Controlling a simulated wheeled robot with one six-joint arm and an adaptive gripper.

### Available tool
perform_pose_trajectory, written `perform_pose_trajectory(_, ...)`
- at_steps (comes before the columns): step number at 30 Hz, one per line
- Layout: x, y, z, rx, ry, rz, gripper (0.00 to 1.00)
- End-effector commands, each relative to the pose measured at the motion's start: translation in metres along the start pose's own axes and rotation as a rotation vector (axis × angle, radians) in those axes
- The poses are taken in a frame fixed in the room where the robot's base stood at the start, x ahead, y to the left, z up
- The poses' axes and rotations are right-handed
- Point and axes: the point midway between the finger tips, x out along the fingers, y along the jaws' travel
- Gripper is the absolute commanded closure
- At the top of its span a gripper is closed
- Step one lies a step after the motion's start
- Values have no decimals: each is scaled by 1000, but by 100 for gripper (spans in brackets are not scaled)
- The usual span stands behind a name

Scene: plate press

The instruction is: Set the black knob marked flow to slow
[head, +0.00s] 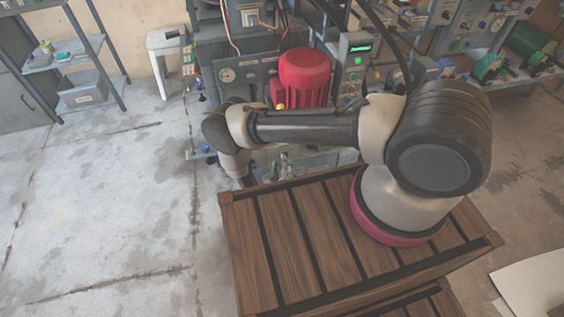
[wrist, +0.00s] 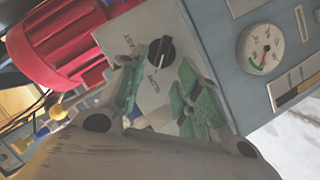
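The black knob (wrist: 161,53) sits on a pale plate (wrist: 143,30) in the wrist view, with small dark lettering at its left and below it that is too blurred to read surely. A light pointer line shows on the knob; its exact setting is hard to tell. My gripper (wrist: 158,82) is open, its two green-padded fingers spread apart below the knob in the picture. Nothing is between the fingertips, and they look apart from the knob. In the head view my arm reaches left over the crate toward the machine; the knob and the fingers cannot be made out there.
A red ribbed motor (head: 305,76) stands at the machine's front; it also shows in the wrist view (wrist: 65,42). A round gauge (wrist: 260,48) is right of the knob. A slatted wooden crate (head: 285,245) lies beneath my arm. The floor (head: 110,215) at left is clear.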

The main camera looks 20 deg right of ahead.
Motion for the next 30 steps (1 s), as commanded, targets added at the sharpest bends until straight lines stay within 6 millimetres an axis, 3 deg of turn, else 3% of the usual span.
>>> perform_pose_trajectory(6,-39,-1,-1,-3,3,-3,67)
perform_pose_trajectory(10,-51,0,0,-2,2,-1,67)
perform_pose_trajectory(30,-54,0,0,0,1,0,67)
